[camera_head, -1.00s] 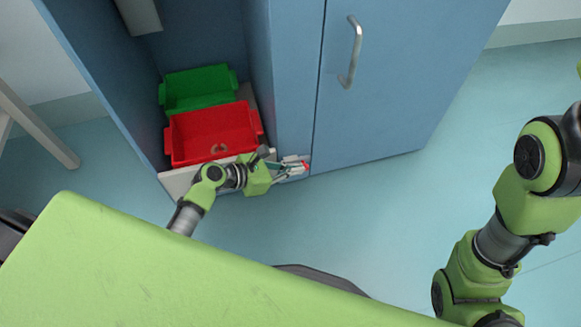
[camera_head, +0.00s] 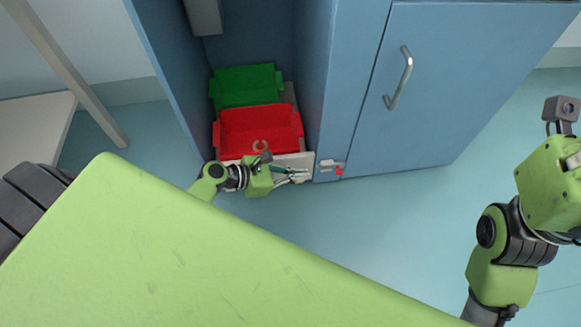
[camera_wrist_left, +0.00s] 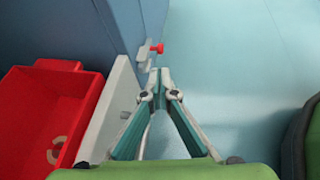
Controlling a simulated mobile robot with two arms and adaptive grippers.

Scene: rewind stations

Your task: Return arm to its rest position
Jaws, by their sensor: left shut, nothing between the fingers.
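My left gripper (camera_head: 303,174) is shut and empty in the head view, low in front of the cabinet's open bay, close to the pale shelf front. In the left wrist view its fingers (camera_wrist_left: 158,72) meet at the tips, just short of a small grey latch with a red knob (camera_wrist_left: 157,48). That latch (camera_head: 331,167) sits at the lower edge of the blue cabinet in the head view, slightly right of the fingertips and apart from them. My right arm (camera_head: 510,240) shows at the right edge; its fingers cannot be made out.
A red bin (camera_head: 258,130) and a green bin (camera_head: 247,84) sit on a pale shelf (camera_head: 300,158) in the cabinet bay. The blue cabinet door (camera_head: 440,90) with a metal handle (camera_head: 400,78) is shut. A pale table (camera_head: 35,125) stands at left. Floor (camera_head: 390,225) in front is clear.

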